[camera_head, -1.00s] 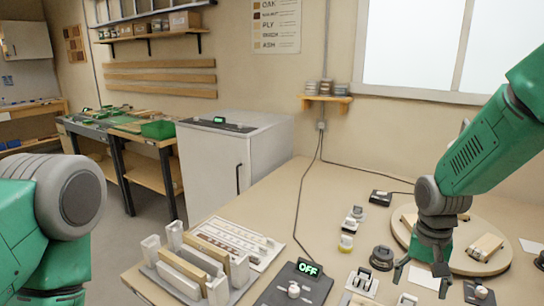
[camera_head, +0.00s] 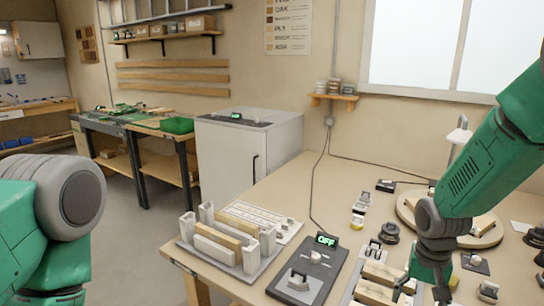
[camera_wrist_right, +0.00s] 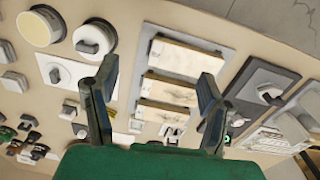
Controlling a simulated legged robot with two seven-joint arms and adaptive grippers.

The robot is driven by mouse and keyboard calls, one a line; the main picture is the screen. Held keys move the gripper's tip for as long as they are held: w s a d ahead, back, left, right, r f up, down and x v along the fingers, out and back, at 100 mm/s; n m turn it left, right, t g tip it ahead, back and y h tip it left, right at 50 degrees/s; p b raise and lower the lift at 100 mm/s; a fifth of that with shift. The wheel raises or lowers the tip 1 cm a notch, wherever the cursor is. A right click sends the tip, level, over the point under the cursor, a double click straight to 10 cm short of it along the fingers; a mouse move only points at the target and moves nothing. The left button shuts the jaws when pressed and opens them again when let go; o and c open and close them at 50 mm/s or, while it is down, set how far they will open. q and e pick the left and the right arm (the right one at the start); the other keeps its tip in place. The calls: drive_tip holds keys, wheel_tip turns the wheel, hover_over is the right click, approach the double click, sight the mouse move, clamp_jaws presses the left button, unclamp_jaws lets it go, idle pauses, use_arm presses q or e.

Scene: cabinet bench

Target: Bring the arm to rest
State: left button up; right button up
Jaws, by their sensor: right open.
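My right arm (camera_head: 480,170) reaches in from the right in the head view. My right gripper (camera_head: 428,290) points down over the near part of the bench, its fingers partly cut by the bottom edge. In the right wrist view the right gripper (camera_wrist_right: 155,80) is open with two dark fingers apart and nothing between them. Beyond the fingers is a pale tray with wooden blocks (camera_wrist_right: 168,90), which I cannot see it touching. My left arm (camera_head: 70,200) shows only a green link and grey joint at the left; its gripper is out of view.
The bench (camera_head: 285,190) holds a slotted rack (camera_head: 217,245), a dark panel reading OFF (camera_head: 318,258), a round wooden turntable (camera_head: 490,238) and small fixtures. A grey cabinet (camera_head: 225,160) stands behind, left of the bench. Bare bench top lies toward the wall.

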drive_tip(key=s+f+n+b, duration=0.1)
drive_tip(key=s+f+b, duration=0.1)
drive_tip(key=s+f, duration=0.55)
drive_tip(key=s+f+n+b, duration=0.2)
drive_tip(key=s+f, duration=0.2)
drive_tip(key=f, duration=0.6)
drive_tip(key=s+a+f+n+b, duration=0.1)
drive_tip(key=s+f, duration=0.3)
drive_tip(key=s, duration=0.4)
drive_tip(key=s+f+n+b, duration=0.2)
drive_tip(key=s+f+b, duration=0.2)
drive_tip(key=s, duration=0.5)
drive_tip(key=shift+a+f+t, duration=0.35)
drive_tip(key=shift+f+t, duration=0.05)
drive_tip(key=shift+f, duration=0.3)
drive_tip(key=shift+a, duration=0.2)
drive_tip(key=shift+d, duration=0.15)
